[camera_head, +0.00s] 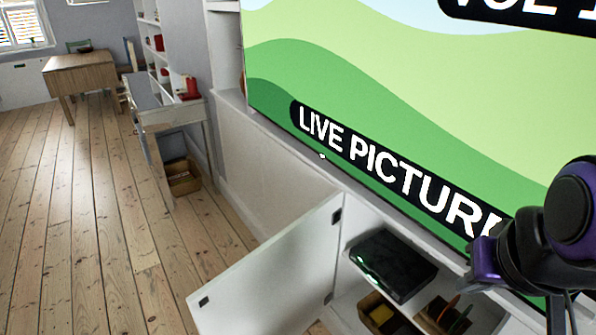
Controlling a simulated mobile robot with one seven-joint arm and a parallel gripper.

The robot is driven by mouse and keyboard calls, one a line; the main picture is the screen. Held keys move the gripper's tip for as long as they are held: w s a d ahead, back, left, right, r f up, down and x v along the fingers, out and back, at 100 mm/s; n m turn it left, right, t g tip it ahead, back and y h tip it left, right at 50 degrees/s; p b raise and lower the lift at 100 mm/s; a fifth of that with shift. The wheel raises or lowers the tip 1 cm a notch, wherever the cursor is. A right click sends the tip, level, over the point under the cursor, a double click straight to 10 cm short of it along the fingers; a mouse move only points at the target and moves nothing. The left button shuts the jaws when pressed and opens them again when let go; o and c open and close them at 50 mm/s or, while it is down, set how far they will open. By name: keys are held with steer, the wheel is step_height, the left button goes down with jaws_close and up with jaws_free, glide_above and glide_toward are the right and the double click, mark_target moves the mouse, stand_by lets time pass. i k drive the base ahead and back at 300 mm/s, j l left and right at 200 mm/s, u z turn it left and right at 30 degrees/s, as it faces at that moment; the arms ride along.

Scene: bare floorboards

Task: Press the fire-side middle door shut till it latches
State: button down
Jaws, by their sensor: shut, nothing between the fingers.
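A white cabinet door (265,265) stands wide open at the bottom centre of the head view. It is hinged on the left side of the cabinet opening and swings out toward the lower left, over the floor. Two dark fittings sit along its hinge side, and a dark catch (204,300) is near its free edge. The frame does not show which door counts as fire-side. Part of my black and purple arm (570,215) is at the right edge, above the cabinet and apart from the door. My gripper cannot be made out.
The open cabinet holds a dark flat box (392,264) and small bins (444,316). A large screen (400,90) stands above the low white unit. Floorboards (90,230) are clear at left. A white desk (170,112) and wooden table (80,72) stand farther back.

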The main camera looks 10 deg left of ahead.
mark_target(283, 286)
steer(key=u, duration=1.95)
steer(key=i+j+u, duration=0.15)
steer(key=i+j, duration=0.15)
steer(key=i+j+z, duration=0.35)
steer(key=j, duration=0.2)
steer(key=k+l+u, duration=0.35)
steer(key=l, duration=0.15)
steer(key=i, duration=0.05)
